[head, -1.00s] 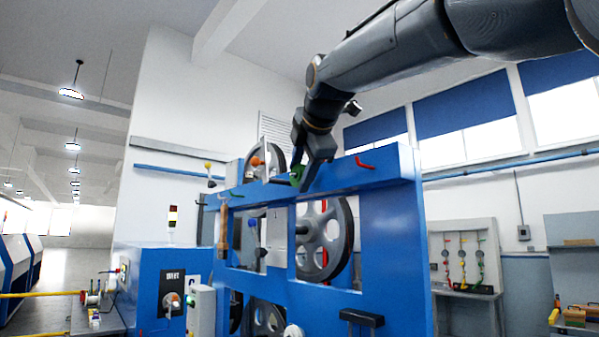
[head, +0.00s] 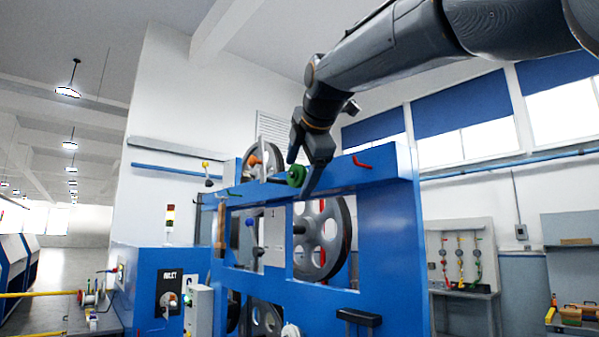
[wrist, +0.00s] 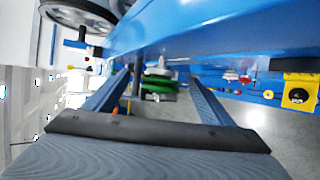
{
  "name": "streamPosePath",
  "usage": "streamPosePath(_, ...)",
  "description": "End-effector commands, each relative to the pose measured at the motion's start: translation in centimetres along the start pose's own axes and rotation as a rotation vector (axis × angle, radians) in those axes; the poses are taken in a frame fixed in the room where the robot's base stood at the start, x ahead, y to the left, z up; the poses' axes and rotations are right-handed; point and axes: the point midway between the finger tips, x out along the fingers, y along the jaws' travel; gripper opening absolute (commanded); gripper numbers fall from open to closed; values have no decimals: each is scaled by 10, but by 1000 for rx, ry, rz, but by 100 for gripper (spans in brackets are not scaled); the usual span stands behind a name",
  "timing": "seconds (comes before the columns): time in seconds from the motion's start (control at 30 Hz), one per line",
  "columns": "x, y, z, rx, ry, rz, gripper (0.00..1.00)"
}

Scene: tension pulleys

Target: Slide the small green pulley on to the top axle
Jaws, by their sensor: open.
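The small green pulley (head: 296,175) is at the top beam (head: 345,177) of the blue frame, near the upper edge. It also shows in the wrist view (wrist: 160,84), between my fingers with a gap on each side. My gripper (head: 302,171) is open, with one finger on either side of the pulley; its spread fingers also show in the wrist view (wrist: 160,78). The pulley appears to be held up at the beam without my grip. The top axle is mostly hidden behind the pulley and fingers, so I cannot tell how far on the pulley sits.
A large grey wheel (head: 324,237) stands in the frame opening below, and another wheel (head: 263,160) is behind the beam. A red hook (head: 361,162) is on the beam to the right. A wooden-handled tool (head: 221,228) hangs at the left. Free air lies above the beam.

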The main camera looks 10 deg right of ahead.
Motion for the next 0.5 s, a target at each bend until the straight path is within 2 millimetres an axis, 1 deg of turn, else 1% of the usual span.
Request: streamPosePath(0.5, -34, 1, 14, 1, -1, 1, 76)
